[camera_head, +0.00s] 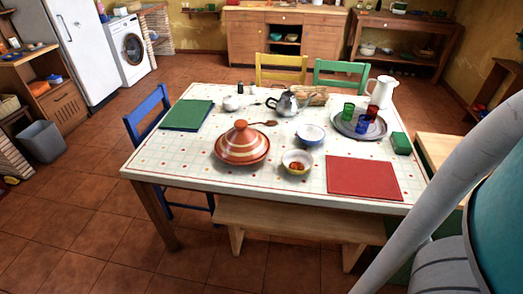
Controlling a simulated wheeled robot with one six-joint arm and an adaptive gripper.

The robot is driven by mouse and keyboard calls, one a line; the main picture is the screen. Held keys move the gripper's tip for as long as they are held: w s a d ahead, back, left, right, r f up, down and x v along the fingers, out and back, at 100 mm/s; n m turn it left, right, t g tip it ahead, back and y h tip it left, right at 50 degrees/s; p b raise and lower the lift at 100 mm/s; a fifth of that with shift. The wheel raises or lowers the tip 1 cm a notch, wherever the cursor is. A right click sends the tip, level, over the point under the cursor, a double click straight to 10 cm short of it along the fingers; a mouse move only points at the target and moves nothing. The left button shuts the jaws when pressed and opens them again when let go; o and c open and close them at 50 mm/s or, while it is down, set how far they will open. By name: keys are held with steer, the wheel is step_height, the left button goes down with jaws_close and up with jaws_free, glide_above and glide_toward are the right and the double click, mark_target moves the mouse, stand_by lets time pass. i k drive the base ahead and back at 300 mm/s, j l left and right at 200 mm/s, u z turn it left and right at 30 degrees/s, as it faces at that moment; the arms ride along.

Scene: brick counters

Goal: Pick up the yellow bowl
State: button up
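A small bowl (298,171) with a yellowish outer side and a pale inside stands upright on the table (185,172). It holds something orange-red. It is near the table's front edge, right of a striped orange and white tagine (241,147) and left of a red mat (364,178). A white and blue bowl (311,136) stands just behind it. My gripper is not in view; only pale and teal parts that look like my own arm and body show at the right edge.
A round tray (343,129) with coloured glasses, a white pitcher (382,91), a metal teapot (286,104) and a green box (400,143) stand farther back. A wooden bench (300,218) runs along the table's front. The floor at left front is free.

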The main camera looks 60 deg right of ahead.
mark_target(295, 162)
steer(key=i+j, duration=0.25)
steer(key=i, duration=0.15)
steer(key=i+j, duration=0.25)
steer(key=i+j+z, duration=0.25)
steer(key=i+j, duration=0.25)
steer(key=i+j+z, duration=0.3)
steer(key=i+j, duration=0.3)
steer(key=i+z, duration=0.1)
steer(key=z, duration=2.7)
